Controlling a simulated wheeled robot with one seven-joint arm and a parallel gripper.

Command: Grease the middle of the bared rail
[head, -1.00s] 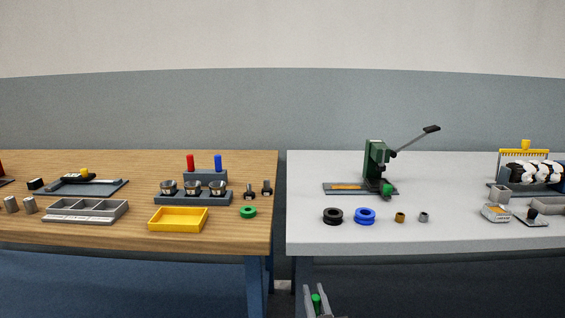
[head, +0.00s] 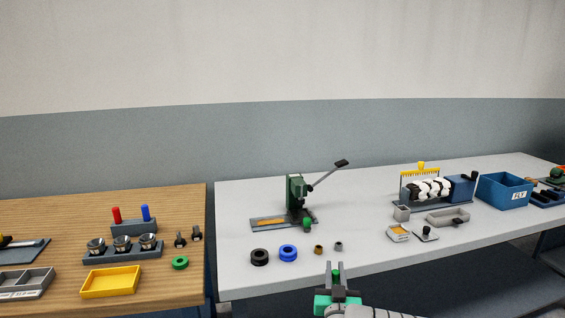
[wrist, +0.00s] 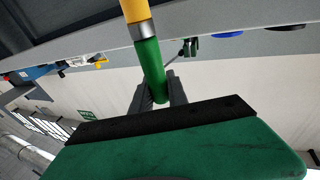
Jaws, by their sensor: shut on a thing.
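My gripper (head: 336,272) is at the lower middle of the head view, in front of the pale table's front edge. It is shut on a green-handled brush (wrist: 151,62), which has a silver band and a yellow end in the wrist view. The yellow end runs out of the top of that view. No bared rail can be made out for sure. A dark plate (head: 36,250) with a carriage and a yellow knob is cut off at the left edge of the head view. The brush is apart from everything on the tables.
The pale table (head: 400,248) carries a green lever press (head: 296,190), black (head: 260,257) and blue (head: 288,252) rings, a roller unit with a yellow comb (head: 420,174) and a blue bin (head: 504,190). A gap separates it from the wooden table (head: 70,215), which holds a yellow tray (head: 110,282).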

